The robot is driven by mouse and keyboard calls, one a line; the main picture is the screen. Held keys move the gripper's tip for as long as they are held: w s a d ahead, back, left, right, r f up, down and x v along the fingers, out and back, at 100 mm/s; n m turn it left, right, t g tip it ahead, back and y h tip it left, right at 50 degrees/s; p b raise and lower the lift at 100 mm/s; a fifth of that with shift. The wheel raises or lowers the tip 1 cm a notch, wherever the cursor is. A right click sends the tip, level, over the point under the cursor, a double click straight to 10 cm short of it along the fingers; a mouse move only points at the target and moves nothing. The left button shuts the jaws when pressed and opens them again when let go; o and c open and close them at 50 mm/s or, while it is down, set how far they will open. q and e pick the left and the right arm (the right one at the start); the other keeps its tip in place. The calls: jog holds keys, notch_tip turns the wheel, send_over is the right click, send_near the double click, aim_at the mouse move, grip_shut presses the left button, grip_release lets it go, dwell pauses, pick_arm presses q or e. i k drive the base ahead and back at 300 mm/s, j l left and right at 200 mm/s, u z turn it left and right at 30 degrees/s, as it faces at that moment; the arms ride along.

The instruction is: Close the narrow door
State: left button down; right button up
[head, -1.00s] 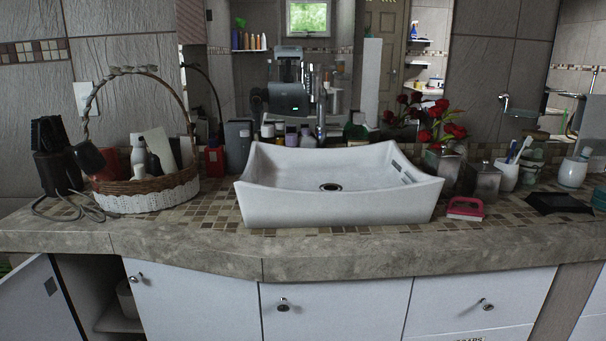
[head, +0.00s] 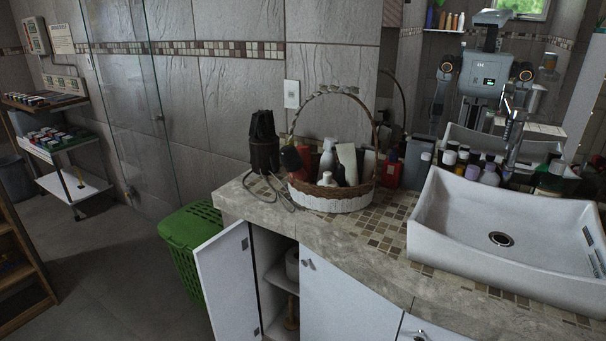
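The narrow door (head: 226,287) is a white cabinet door at the left end of the vanity. It stands open, swung out to the left, and shows its inner face with dark hinge plates. The narrow cabinet opening (head: 274,257) beside it shows a shelf and a paper roll (head: 292,265). The lower part of the door is cut off by the bottom edge of the view. Neither of my grippers shows directly at the counter or the door. My upper body shows only as a reflection in the mirror, too small to read the grippers.
A green laundry basket (head: 190,242) stands close to the left of the open door. A stone counter (head: 350,245) with a wicker basket (head: 334,203) and a white sink (head: 500,270) is above. A closed white door (head: 345,300) adjoins the opening. Floor (head: 110,270) at left is clear.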

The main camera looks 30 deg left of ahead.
aim_at(225, 264)
jog(key=j+z, duration=0.15)
jog(key=j, duration=0.5)
jog(key=i+j+z, duration=0.1)
jog(key=j, duration=0.55)
jog(key=j+z, duration=0.15)
jog(key=j, duration=0.5)
jog(key=j+z, duration=0.1)
jog(key=j, duration=0.55)
jog(key=k+j+z, duration=0.15)
jog(key=j, duration=0.5)
jog(key=j+z, duration=0.1)
jog(key=j, duration=0.55)
jog(key=k+j+z, duration=0.15)
jog(key=j, duration=0.5)
